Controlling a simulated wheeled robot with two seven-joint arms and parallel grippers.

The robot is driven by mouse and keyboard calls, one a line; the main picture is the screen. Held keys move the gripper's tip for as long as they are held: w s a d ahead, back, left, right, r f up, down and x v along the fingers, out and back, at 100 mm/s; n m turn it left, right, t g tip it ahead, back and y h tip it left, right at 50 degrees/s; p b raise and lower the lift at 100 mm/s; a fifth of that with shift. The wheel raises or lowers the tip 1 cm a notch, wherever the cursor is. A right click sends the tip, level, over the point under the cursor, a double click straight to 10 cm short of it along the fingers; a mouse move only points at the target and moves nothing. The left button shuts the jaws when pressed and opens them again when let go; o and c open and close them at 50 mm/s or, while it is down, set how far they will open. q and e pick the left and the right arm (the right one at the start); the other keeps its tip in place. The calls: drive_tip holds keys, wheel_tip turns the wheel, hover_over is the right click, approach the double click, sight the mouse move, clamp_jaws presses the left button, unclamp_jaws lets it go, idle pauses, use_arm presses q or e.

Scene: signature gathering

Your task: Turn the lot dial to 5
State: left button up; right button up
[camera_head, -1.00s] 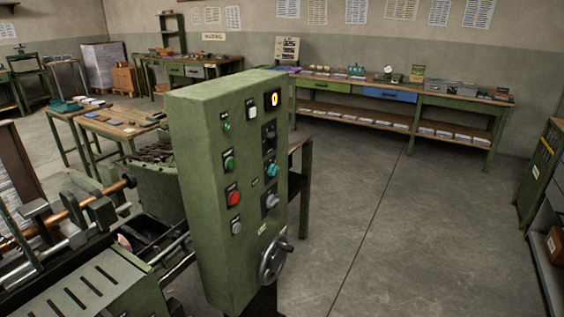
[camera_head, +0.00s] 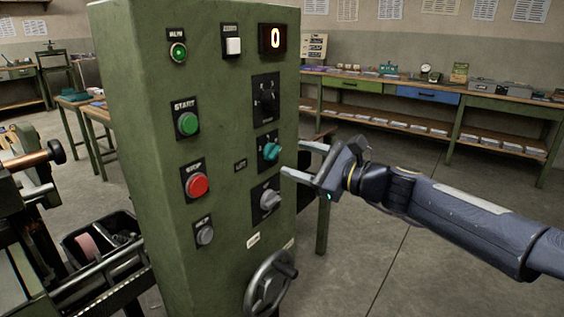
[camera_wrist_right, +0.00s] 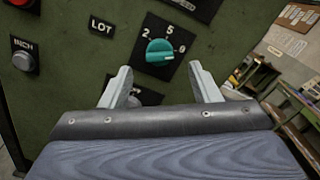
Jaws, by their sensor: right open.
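The lot dial is a teal knob (camera_head: 271,151) on a black plate on the green control panel, with a small LOT label (camera_head: 240,165) to its left. In the right wrist view the teal knob (camera_wrist_right: 158,52) has the figures 2, 5 and what looks like 0 around it. A pale mark on the knob seems to lie on its right side, toward the 0. My right gripper (camera_head: 293,160) is open and empty, just right of the dial. In the right wrist view its fingertips (camera_wrist_right: 160,70) lie either side below the knob, apparently not touching it. My left gripper is out of view.
A black dial (camera_head: 267,100) sits above the teal knob and a grey one (camera_head: 268,199) below. A green START button (camera_head: 187,123), red STOP button (camera_head: 197,185) and handwheel (camera_head: 270,283) are on the panel. Floor right of it is clear.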

sight(277, 153)
drive_tip(key=x, duration=0.5)
drive_tip(key=shift+w+a, duration=0.1)
drive_tip(key=shift+a, duration=0.05)
drive_tip(key=c, duration=1)
